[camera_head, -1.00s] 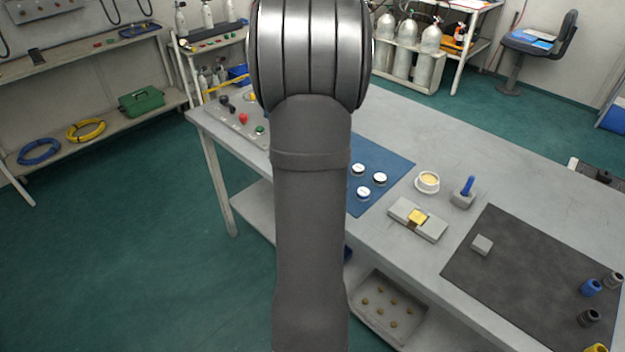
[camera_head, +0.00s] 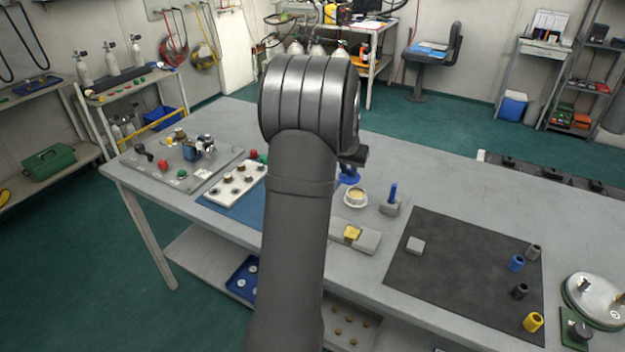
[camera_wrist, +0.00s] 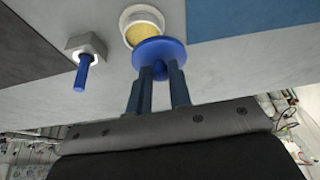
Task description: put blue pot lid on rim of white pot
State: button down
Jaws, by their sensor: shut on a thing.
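The blue pot lid (camera_wrist: 158,50) is a round disc with a small knob. My gripper (camera_wrist: 160,72) is shut on its knob, the disc facing away from the fingers. The white pot (camera_wrist: 133,15) is a small round cup with a pale yellow inside. In the wrist view the lid overlaps the pot's near edge. In the head view the lid (camera_head: 349,179) shows just beyond and above the pot (camera_head: 346,202), below my dark gripper (camera_head: 353,163). The lid looks apart from the rim, but the exact gap is hard to tell.
A grey block with an upright blue peg (camera_head: 393,192) stands close right of the pot. A grey block with a yellow piece (camera_head: 352,233) lies in front. A dark mat (camera_head: 450,260) with several small cylinders is further right. My arm hides part of the blue mat (camera_head: 232,210).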

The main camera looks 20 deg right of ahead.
aim_at(355, 179)
jog(key=shift+s+d+r+m, duration=0.15)
jog(key=shift+d, duration=0.5)
jog(key=shift+s+d+r+m, duration=0.1)
jog(key=shift+s+d+m, duration=0.05)
jog(key=shift+d, duration=0.45)
jog(key=shift+d+f, duration=0.1)
jog(key=shift+f, duration=2.85)
jog(key=shift+f, duration=0.45)
jog(key=c, duration=0.8)
grip_release()
jog(key=shift+c, duration=0.2)
jog(key=shift+r, duration=3.8)
